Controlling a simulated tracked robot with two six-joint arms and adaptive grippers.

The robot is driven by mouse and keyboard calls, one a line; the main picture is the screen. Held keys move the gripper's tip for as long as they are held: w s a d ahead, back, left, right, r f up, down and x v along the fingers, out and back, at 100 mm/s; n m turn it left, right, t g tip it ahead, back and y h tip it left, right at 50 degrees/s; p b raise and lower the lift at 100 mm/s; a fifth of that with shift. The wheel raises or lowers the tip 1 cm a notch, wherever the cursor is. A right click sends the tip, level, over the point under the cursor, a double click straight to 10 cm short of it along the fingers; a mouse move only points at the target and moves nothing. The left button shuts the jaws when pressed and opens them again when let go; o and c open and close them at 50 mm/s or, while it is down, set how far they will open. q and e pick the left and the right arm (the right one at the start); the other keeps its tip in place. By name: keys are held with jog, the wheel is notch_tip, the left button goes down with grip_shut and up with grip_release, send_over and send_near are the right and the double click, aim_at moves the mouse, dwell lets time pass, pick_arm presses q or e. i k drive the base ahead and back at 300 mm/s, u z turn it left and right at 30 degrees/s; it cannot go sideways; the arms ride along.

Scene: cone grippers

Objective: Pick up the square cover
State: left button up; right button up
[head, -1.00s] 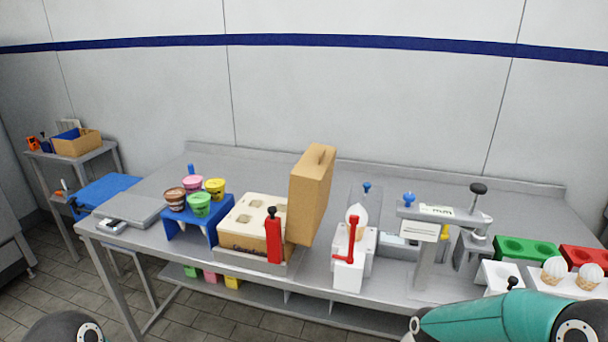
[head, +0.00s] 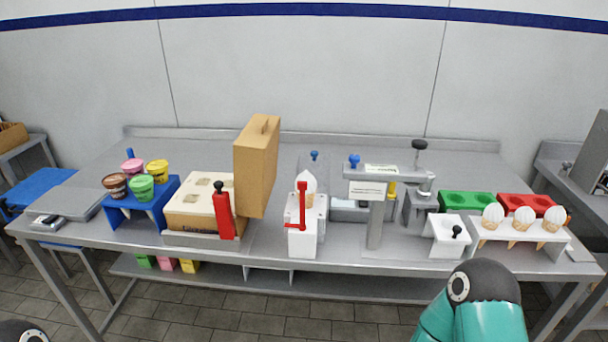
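I cannot tell for sure which thing is the square cover. A tan upright slab with a handle on top (head: 256,166) stands at the right side of a cream box with square openings (head: 200,203). A flat grey square plate (head: 75,203) lies at the table's left end. Neither gripper is in view.
The steel table (head: 330,262) carries a blue stand with several cups (head: 150,205), a white device with a red lever (head: 303,232), a grey press (head: 377,215), green (head: 467,200) and red (head: 526,203) trays, and a white cone rack (head: 520,236). The table's back strip is clear.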

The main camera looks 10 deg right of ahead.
aim_at(318, 165)
jog(key=u, duration=1.15)
jog(key=k, duration=1.35)
jog(key=z, duration=0.7)
jog(key=i, duration=1.05)
jog(key=u, duration=0.05)
